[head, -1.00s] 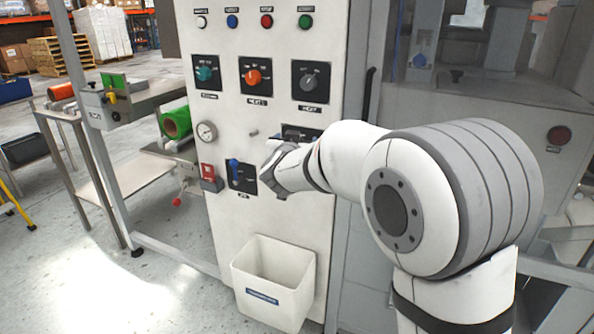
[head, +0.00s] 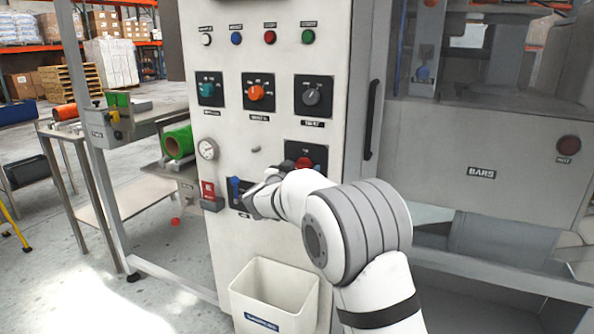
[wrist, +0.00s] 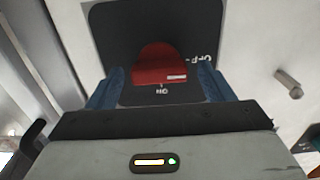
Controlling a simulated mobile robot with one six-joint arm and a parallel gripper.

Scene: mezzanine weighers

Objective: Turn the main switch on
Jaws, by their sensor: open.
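The main switch is a red rotary knob (head: 304,163) on a black plate, low on the white panel and partly hidden by my arm in the head view. In the wrist view the red knob (wrist: 160,65) lies ahead, between the two blue fingers, with "OFF" on the plate to its right and "ON" below it. Which mark it points to is unclear. My gripper (wrist: 162,92) is open, its fingers on either side of the knob; contact cannot be made out. In the head view my gripper (head: 262,196) overlaps the panel below and left of the knob.
A metal peg (wrist: 288,84) sticks out beside the plate. Three rotary selectors are above, including an orange one (head: 256,92). A white bin (head: 273,297) is below.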

